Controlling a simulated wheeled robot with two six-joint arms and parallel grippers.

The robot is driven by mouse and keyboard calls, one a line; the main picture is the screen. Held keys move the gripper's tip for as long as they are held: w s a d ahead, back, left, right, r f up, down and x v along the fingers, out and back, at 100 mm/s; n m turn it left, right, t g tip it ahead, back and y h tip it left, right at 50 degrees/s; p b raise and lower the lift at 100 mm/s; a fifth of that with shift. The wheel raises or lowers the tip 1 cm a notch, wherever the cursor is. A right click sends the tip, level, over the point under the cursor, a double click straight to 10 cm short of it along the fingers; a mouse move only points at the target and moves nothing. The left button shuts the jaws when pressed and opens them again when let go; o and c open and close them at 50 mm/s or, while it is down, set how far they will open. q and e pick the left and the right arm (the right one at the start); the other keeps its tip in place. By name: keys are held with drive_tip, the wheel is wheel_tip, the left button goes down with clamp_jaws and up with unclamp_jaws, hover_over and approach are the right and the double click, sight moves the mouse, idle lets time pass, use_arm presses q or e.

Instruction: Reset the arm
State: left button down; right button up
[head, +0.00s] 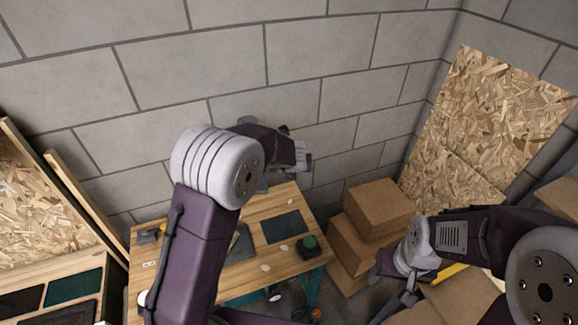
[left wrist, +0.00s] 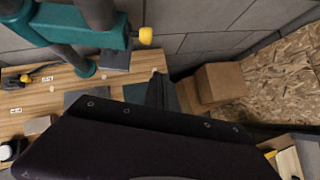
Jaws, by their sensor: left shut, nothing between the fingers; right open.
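My left arm rises through the middle of the head view, bends at a pale ribbed joint and reaches to the right. Its gripper (head: 302,157) is near the block wall, above the far edge of the wooden workbench (head: 287,199), small and partly hidden. In the left wrist view the left gripper (left wrist: 160,92) is a dark shape, shut with nothing in it. My right gripper (head: 402,299) is at the lower right, open and empty, pointing down and left beside the cardboard boxes (head: 379,208).
The bench holds a dark mat (head: 284,227) and a green dome button (head: 308,243). A teal frame with a yellow knob (left wrist: 146,36) shows in the left wrist view. Chipboard panels (head: 490,125) lean at right, and a block wall (head: 300,50) closes the back.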

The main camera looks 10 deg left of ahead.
use_arm(q)
drive_tip(key=s+a+f+m+t+b, duration=0.25)
drive_tip(key=a+f+m+b, duration=0.35)
drive_tip(key=b, duration=0.5)
drive_tip(key=s+f+m+g+b, duration=0.1)
drive_tip(key=s+f+m+g, duration=0.3)
drive_tip(key=s+m, duration=0.9)
drive_tip(key=s+a+f+m+g+h+b, duration=0.1)
drive_tip(key=s+f+m+g+b, duration=0.1)
drive_tip(key=s+f+m+g, duration=0.3)
drive_tip(key=s+f+m, duration=0.4)
drive_tip(key=s+m, duration=0.4)
drive_tip(key=m, duration=0.5)
drive_tip(key=shift+a+m+h, duration=0.15)
drive_tip(key=shift+m+h, duration=0.15)
drive_tip(key=shift+m, duration=0.1)
drive_tip(key=shift+f, duration=0.1)
